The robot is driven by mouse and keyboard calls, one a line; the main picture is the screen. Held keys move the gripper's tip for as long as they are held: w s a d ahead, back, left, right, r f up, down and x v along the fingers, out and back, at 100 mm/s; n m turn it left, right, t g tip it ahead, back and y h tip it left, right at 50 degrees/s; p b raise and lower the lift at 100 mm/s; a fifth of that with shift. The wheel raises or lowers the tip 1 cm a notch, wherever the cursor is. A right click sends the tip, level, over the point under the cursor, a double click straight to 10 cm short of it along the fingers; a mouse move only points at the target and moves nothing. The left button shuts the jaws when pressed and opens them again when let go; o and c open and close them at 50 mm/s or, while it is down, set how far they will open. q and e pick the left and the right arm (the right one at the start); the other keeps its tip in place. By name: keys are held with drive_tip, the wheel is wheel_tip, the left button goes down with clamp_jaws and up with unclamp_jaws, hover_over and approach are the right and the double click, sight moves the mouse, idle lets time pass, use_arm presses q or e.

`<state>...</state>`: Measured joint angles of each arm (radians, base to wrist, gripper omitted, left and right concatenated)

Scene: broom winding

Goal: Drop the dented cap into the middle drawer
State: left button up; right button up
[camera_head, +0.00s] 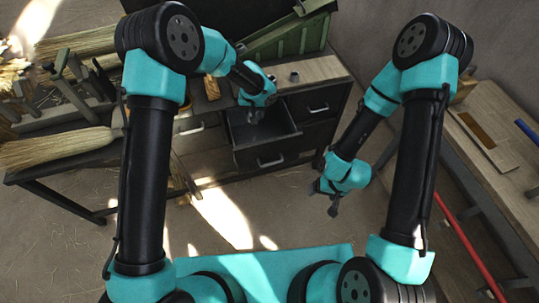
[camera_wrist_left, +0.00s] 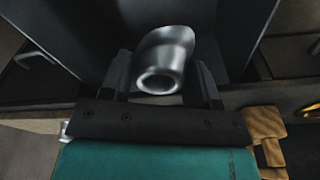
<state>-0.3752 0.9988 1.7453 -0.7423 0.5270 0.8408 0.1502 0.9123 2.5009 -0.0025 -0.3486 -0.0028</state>
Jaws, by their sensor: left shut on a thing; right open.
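The dented cap (camera_wrist_left: 165,58) is a grey metal tube-like piece with a round open end, held between the fingers of my left gripper (camera_wrist_left: 163,78) in the left wrist view. In the head view my left gripper (camera_head: 256,114) points down over the open drawer (camera_head: 268,152), between closed drawer fronts on its left and right. The cap is too small to make out there. Dark drawer walls surround the cap in the wrist view; I cannot tell how deep it is. My right gripper (camera_head: 331,201) is open and empty, low above the floor right of the bench.
The bench top (camera_head: 315,70) carries a small dark cylinder (camera_head: 294,76) and a green box (camera_head: 290,38). Straw brooms (camera_head: 60,147) lie on the left. The floor in front is clear.

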use_arm(q)
drive_tip(key=shift+f, duration=0.4)
drive_tip(key=o, duration=1)
drive_tip(key=shift+r, duration=0.1)
drive_tip(key=r, duration=0.5)
drive_tip(key=s+r, duration=0.1)
drive_tip(key=r, duration=0.5)
drive_tip(key=s+r, duration=0.1)
drive_tip(key=r, duration=0.5)
drive_tip(key=shift+a+r, duration=0.1)
drive_tip(key=shift+a, duration=0.1)
